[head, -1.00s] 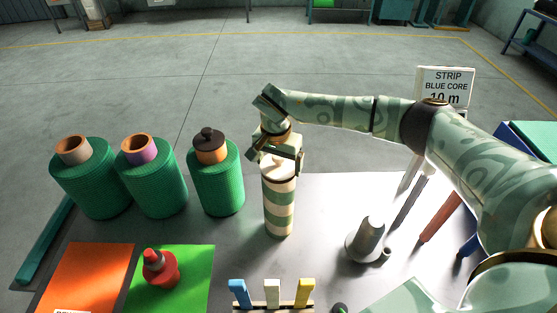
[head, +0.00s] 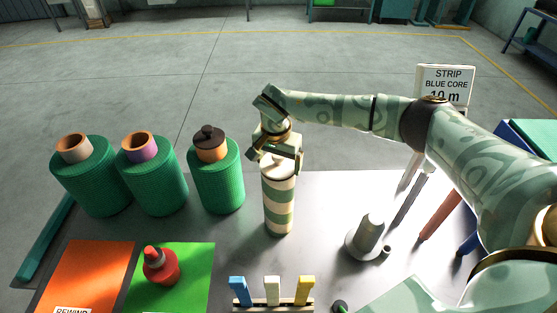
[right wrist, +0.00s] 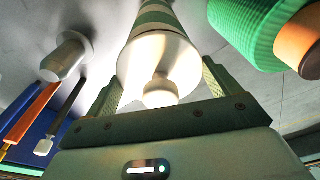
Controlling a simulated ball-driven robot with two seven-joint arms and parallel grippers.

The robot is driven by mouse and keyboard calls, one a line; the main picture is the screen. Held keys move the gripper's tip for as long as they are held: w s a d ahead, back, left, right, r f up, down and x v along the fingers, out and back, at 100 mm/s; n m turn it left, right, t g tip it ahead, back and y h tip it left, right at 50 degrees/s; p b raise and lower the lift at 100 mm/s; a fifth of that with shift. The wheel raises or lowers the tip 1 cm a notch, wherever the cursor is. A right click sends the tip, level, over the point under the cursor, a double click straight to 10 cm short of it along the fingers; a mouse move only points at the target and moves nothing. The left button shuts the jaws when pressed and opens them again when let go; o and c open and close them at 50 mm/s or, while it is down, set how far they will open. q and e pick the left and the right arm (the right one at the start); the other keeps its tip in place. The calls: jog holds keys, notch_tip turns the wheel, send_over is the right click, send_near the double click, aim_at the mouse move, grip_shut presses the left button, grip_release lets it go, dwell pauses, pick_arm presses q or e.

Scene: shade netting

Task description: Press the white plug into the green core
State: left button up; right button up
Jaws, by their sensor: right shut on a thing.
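The white plug (right wrist: 160,68), a pale round piece with a small knob, sits at the end of a standing cylinder with green and cream bands (head: 279,207). I take this banded cylinder as the green core; how deep the plug sits in it I cannot tell. My right gripper (head: 278,158) is above the cylinder, pointing down, shut on the plug. In the right wrist view its two fingers (right wrist: 160,88) stand on either side of the knob. In the head view the gripper hides most of the plug. My left gripper is not in view.
Green netting rolls stand left: one with a brown core (head: 73,148), one with a purple core (head: 140,147), one with a dark plug (head: 208,137). A red bottle (head: 160,267) stands on a green mat (head: 190,285).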

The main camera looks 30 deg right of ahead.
jog(key=shift+s+f, duration=0.35)
jog(key=shift+f, duration=0.15)
jog(key=shift+w+f, duration=0.1)
jog(key=shift+w, duration=0.2)
jog(key=shift+c, duration=0.5)
jog(key=o, duration=0.8)
jog(key=shift+r, duration=0.3)
